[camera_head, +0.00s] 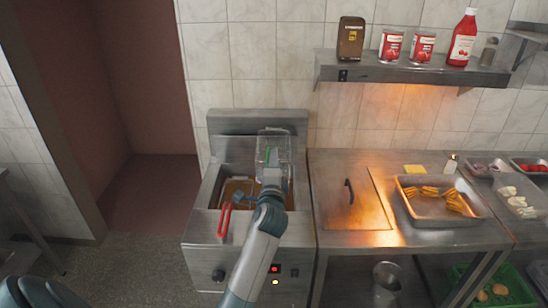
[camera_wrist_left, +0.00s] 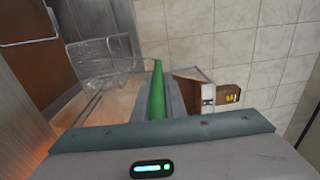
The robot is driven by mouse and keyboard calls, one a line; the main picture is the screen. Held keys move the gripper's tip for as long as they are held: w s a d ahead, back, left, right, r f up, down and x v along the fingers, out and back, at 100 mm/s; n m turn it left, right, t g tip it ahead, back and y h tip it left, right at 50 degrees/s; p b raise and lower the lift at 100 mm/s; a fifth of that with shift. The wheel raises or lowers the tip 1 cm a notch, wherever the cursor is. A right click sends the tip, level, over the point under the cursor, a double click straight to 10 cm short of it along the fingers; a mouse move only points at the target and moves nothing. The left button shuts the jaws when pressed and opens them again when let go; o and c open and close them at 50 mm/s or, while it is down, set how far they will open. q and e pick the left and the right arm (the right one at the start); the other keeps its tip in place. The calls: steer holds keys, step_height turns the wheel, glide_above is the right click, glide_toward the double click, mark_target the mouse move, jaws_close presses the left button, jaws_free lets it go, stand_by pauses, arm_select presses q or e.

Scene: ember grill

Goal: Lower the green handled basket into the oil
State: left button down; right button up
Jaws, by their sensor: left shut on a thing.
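The green handled basket (camera_head: 272,147) is a wire mesh basket above the right side of the fryer, in front of its back panel. Its mesh (camera_wrist_left: 98,60) is at upper left in the left wrist view, with the green handle (camera_wrist_left: 157,88) running up the middle. My left gripper (camera_head: 270,186) is shut on this handle; the fingertips are partly hidden. The brown oil (camera_head: 238,191) shows in the fryer well, partly covered by my arm. My right gripper is not in view.
A red handle (camera_head: 225,220) hangs over the fryer's front at left. To the right is a steel counter (camera_head: 340,235) with a tray (camera_head: 440,208) of yellow-orange food. A wall shelf (camera_head: 410,72) holds cans and bottles.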

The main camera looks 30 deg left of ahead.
arm_select(q)
steer(key=shift+r+p+v, duration=0.15)
steer(key=shift+p+v, duration=0.15)
steer(key=shift+v, duration=0.65)
steer(key=shift+r+p+v, duration=0.1)
steer(key=shift+p+v, duration=0.15)
steer(key=shift+v, duration=0.7)
steer(key=shift+w+a+r+p, duration=0.4)
steer(key=shift+w+r, duration=0.05)
steer(key=shift+r, duration=0.1)
steer(key=shift+w+a+r+g, duration=0.1)
steer(key=shift+w+r+g, duration=0.15)
steer(key=shift+w, duration=0.2)
steer(key=shift+f, duration=0.1)
